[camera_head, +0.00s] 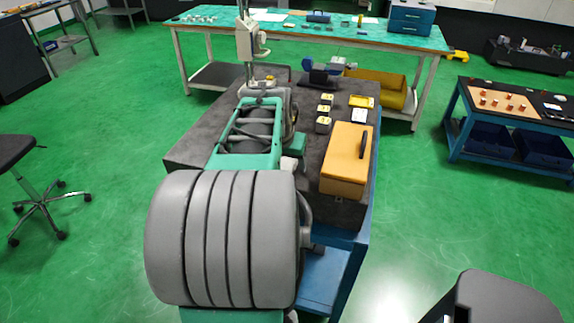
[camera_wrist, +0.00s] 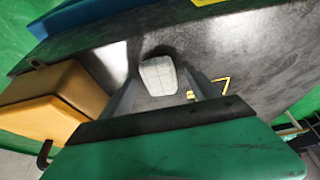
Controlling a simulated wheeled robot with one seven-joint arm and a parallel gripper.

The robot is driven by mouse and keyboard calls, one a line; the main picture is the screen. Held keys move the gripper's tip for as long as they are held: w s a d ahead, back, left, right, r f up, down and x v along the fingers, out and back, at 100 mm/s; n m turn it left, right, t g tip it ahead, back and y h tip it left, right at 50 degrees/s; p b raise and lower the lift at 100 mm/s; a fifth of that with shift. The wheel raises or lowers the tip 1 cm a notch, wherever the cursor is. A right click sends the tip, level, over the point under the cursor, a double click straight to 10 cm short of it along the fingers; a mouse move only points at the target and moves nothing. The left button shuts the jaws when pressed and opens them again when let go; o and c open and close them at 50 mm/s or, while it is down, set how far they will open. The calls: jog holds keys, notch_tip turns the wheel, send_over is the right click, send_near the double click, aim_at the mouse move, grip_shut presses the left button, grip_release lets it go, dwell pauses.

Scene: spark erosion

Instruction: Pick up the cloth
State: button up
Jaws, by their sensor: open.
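The cloth (camera_wrist: 158,75) shows in the wrist view as a small pale, folded-looking block with faint lines. It lies over the dark bench top (camera_wrist: 255,50). My gripper (camera_wrist: 163,98) is open, with its grey fingers on either side of the cloth in this view and the green hand filling the bottom. I cannot tell whether the fingers touch the cloth or how high they are. In the head view my teal hand is partly hidden by my arm, left of the orange box (camera_head: 347,160). A pale patch there may be the cloth, but it is too small to be sure.
The orange box with a black handle stands close beside my gripper. Small yellow-topped blocks (camera_head: 323,112) and a yellow tray (camera_head: 361,101) lie further back on the bench. A long green-topped table (camera_head: 350,33) stands behind, and a blue-framed table (camera_head: 510,110) at right.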

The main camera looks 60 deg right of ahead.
aim_at(290, 159)
jog(key=c, duration=1.4)
jog(key=shift+r, duration=0.15)
jog(key=shift+r, duration=0.25)
notch_tip(290, 159, up, 3)
jog(key=shift+s+d+f+b, duration=0.1)
jog(key=shift+f+b, duration=0.05)
jog(key=shift+b, duration=0.15)
jog(key=s+d+r, duration=0.2)
jog(key=s+r, duration=0.1)
jog(key=s, duration=0.1)
jog(key=s+d+r, duration=0.2)
jog(key=s+r, duration=0.1)
jog(key=s, duration=0.1)
jog(key=s+d+r, duration=0.2)
jog(key=s+r, duration=0.1)
jog(key=s, duration=0.1)
jog(key=shift+s+d+r+b, duration=0.1)
jog(key=shift+d+r+b, duration=0.05)
jog(key=shift+r+b, duration=0.15)
